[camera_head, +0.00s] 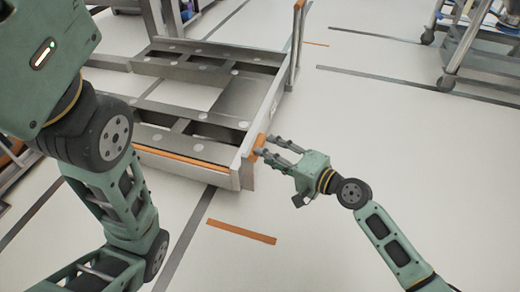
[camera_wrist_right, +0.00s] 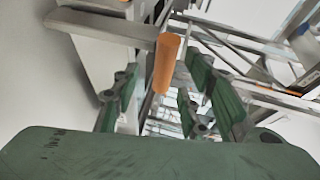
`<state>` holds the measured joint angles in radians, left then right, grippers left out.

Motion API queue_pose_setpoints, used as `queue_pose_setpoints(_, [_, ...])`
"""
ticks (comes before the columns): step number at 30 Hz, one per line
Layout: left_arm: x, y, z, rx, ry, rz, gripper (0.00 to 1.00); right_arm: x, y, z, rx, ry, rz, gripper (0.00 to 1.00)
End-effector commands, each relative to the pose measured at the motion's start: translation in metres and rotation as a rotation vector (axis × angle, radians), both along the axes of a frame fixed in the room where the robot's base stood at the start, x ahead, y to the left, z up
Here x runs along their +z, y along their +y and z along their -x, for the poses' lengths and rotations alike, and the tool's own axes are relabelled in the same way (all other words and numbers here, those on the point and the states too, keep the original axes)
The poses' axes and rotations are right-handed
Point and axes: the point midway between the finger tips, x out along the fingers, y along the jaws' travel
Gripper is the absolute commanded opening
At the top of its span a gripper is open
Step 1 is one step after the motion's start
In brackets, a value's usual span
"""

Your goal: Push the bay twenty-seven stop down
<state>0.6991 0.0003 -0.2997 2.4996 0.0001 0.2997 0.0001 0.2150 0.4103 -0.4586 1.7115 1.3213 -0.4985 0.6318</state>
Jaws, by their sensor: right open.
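The stop is an orange piece at the near right corner of a low grey metal frame (camera_head: 232,168). The orange stop (camera_head: 259,143) also shows in the right wrist view (camera_wrist_right: 165,62), on the end of a grey bar. My right gripper (camera_head: 268,147) is open, with its fingertips right at the stop. In the right wrist view the stop reaches between the fingers; I cannot tell whether they touch it. My left arm comes in from the left, but its gripper is out of view. No bay number can be read.
An orange strip (camera_head: 241,232) marks the floor in front of the frame. Grey wheeled carts (camera_head: 478,62) stand at the upper right. An upright post (camera_head: 297,40) rises at the frame's far right corner.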

Motion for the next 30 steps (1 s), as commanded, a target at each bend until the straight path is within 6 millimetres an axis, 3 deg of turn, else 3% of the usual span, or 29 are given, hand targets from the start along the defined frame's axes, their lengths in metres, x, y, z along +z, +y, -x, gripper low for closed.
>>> queue_pose_setpoints(3, [0.0,0.0,0.0,0.0,-0.001,0.0,0.4,0.003,-0.02,0.018,0.001,0.003,0.004,0.4])
queue_pose_setpoints(10, [0.0,0.0,0.001,0.0,-0.002,0.0,0.4,0.009,-0.044,0.038,0.001,0.003,0.003,0.4])
queue_pose_setpoints(30, [0.0,0.0,0.001,0.0,-0.003,0.0,0.4,0.011,-0.048,0.042,0.001,0.002,-0.001,0.4])
